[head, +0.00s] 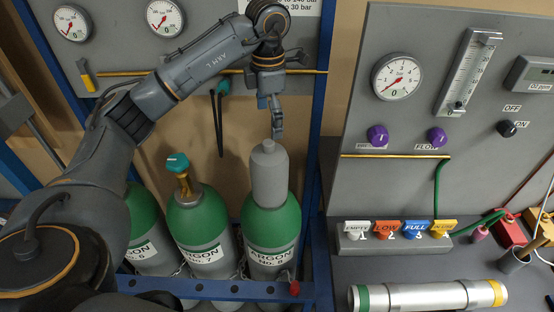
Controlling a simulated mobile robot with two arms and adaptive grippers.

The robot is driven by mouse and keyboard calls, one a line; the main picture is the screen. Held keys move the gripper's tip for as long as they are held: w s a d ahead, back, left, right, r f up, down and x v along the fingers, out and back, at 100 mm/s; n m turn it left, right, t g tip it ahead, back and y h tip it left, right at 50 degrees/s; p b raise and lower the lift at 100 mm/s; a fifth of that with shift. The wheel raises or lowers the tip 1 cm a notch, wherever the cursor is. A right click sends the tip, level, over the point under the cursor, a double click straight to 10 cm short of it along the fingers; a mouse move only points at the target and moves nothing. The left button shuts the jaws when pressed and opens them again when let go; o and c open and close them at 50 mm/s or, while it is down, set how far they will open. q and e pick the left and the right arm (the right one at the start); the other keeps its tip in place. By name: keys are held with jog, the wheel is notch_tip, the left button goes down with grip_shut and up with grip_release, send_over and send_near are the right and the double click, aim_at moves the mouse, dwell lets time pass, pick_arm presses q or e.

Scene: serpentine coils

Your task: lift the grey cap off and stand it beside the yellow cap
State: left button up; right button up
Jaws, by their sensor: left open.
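The grey cap (268,172) is a tall, rounded cover with a small knob on top. It sits upright on the rightmost green-and-grey argon cylinder (270,222) and hides its valve. My left gripper (272,116) is open and empty, above the cap in the picture, with its lower fingertip close to the knob. I cannot tell the exact gap between them. My right gripper is not in view.
Another argon cylinder (202,222) with an open brass valve and teal knob (177,162) stands to the left. A blue rail (215,289) crosses in front of the cylinders. A silver tube (427,296) lies on the bench at right, below the gauge panel (480,165).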

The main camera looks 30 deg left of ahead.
aim_at(267, 142)
pick_arm(q)
jog(key=s+f, duration=0.1)
jog(key=f, duration=0.2)
jog(key=shift+s+p, duration=0.35)
jog(key=shift+p, duration=0.05)
notch_tip(267, 142, down, 3)
jog(key=shift+w+r+p, duration=0.1)
jog(key=shift+w+p, duration=0.05)
jog(key=shift+p, duration=0.2)
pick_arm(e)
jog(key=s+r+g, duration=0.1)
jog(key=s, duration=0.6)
pick_arm(q)
jog(key=f+p, duration=0.2)
jog(key=f, duration=0.1)
jog(key=shift+w+d, duration=0.15)
jog(key=shift+d, duration=0.05)
notch_tip(267, 142, down, 3)
jog(key=shift+r+p, duration=0.2)
jog(key=shift+p, duration=0.35)
jog(key=shift+f, duration=0.35)
jog(key=shift+w+f, duration=0.1)
jog(key=shift+f, duration=0.1)
jog(key=c, duration=1)
jog(key=shift+c, duration=0.6)
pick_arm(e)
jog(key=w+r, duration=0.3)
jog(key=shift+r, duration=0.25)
